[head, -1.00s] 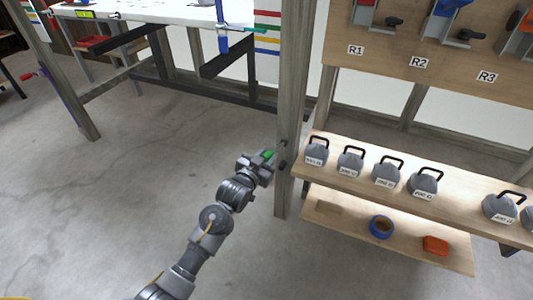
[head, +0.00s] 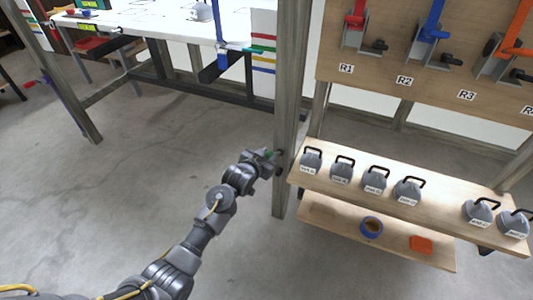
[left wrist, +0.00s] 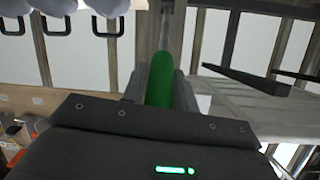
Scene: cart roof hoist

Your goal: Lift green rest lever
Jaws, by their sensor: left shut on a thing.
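The green rest lever (head: 270,154) sits at the wooden post, mostly covered by my gripper in the head view. In the left wrist view its green grip (left wrist: 160,80) lies between the fingers, and a thin metal rod runs on from it. My left gripper (head: 266,158) is shut on the green grip, close beside the post. My right gripper is in neither view.
The wooden post (head: 290,110) stands just right of my gripper. A shelf (head: 440,206) with several grey weights with black handles is to the right. A lower shelf holds a blue tape roll (head: 371,227) and an orange block (head: 420,245). The floor at left is open.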

